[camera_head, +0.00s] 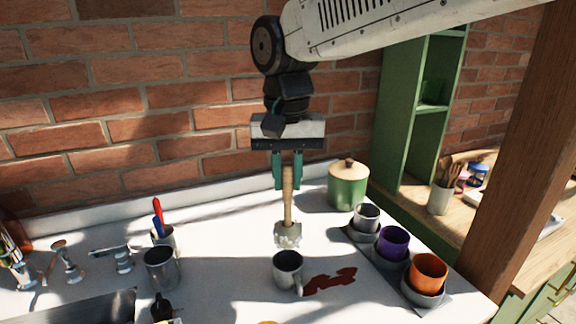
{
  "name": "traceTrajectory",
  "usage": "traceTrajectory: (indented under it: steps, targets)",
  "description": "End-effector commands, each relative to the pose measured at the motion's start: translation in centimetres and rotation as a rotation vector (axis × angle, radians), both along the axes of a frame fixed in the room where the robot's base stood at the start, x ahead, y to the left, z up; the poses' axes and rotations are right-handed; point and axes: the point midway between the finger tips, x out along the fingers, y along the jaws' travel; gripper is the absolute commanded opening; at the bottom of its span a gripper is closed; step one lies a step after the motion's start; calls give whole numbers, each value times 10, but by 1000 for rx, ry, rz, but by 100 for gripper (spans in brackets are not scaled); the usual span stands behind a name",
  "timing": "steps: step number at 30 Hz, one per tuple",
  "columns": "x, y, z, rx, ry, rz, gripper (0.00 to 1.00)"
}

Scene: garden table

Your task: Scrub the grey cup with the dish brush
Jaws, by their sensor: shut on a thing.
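My gripper (287,184) points down and is shut on the wooden handle of the dish brush (288,210). The brush hangs upright with its pale bristle head (288,235) at the bottom. A grey cup (286,273) stands upright on the white counter, just below the brush head in the picture. I cannot tell how large the gap between bristles and cup is. The cup's handle is toward the right front, and its inside is partly in shade.
A red-brown stain (332,281) lies right of the cup. A tray (440,303) with grey (366,217), purple (393,243) and orange (429,272) cups is farther right. A green lidded pot (348,187) stands behind. A metal mug (160,268), pen holder (163,237) and tap (66,262) are left.

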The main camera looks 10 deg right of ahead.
Motion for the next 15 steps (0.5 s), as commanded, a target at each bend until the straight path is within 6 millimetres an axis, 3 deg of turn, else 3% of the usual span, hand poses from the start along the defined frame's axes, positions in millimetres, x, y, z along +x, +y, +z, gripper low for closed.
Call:
traceTrajectory:
  steps: [15]
  targets:
    - [0, -2, -42, -1, 1, -3, 0]
